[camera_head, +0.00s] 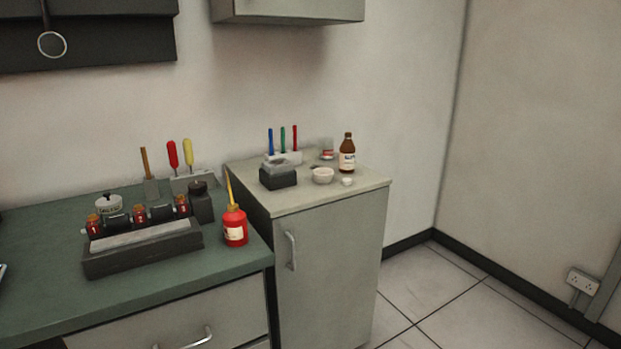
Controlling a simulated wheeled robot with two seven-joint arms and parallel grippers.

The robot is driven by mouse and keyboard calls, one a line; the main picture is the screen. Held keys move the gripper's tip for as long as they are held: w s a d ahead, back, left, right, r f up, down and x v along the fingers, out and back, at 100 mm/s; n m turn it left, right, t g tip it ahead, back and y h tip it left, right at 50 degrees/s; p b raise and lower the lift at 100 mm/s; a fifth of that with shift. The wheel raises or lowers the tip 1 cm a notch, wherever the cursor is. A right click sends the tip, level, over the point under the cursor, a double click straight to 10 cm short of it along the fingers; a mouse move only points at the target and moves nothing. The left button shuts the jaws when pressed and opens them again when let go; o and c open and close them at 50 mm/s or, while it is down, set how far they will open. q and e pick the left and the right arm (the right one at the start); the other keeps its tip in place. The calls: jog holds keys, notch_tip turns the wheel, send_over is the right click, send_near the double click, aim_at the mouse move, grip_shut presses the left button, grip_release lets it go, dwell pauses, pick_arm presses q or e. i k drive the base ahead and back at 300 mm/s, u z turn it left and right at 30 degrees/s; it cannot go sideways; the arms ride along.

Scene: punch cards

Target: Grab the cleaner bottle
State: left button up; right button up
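A brown bottle (347,155) with a dark cap and a pale label stands upright on the light cabinet top, near its right back corner. A red bottle (235,226) with a yellow spout and a pale label stands upright at the right end of the green worktop. The labels are too small to read, so I cannot tell for sure which is the cleaner bottle. Neither of my grippers is in view.
A pen rack (285,158) stands behind. A dark tray (143,247) sits on the green worktop (50,290). The tiled floor at right is clear.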

aim_at(347, 150)
jog(key=z, duration=1.25)
jog(key=i, duration=2)
jog(key=u, duration=1.55)
